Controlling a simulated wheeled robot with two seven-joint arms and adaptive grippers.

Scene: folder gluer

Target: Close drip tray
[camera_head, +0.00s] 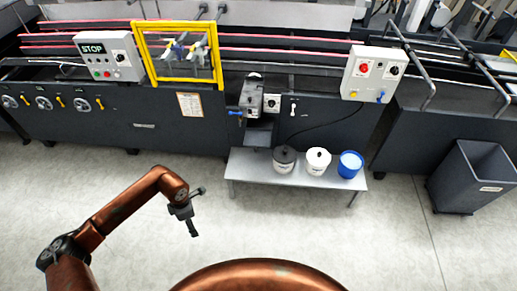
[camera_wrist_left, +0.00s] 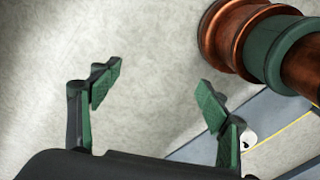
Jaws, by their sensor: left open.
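What looks like the drip tray (camera_head: 259,136) is a small dark grey piece under the glue unit (camera_head: 253,95) on the machine's front. It seems to stick out from the dark panel, just above the back of a low bench. How far out it stands is hard to tell. My left gripper (camera_head: 197,212) is to the left of and nearer than the tray, over bare floor, well apart from it. In the left wrist view the left gripper (camera_wrist_left: 160,84) has its two green-padded fingers spread with nothing between them. My right gripper is not seen.
The low grey bench (camera_head: 240,172) holds a black-lidded pot (camera_head: 284,160), a white pot (camera_head: 317,162) and a blue pot (camera_head: 350,165). A dark bin (camera_head: 470,180) stands at the right. A yellow guard frame (camera_head: 150,75) is at upper left. The floor before the bench is clear.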

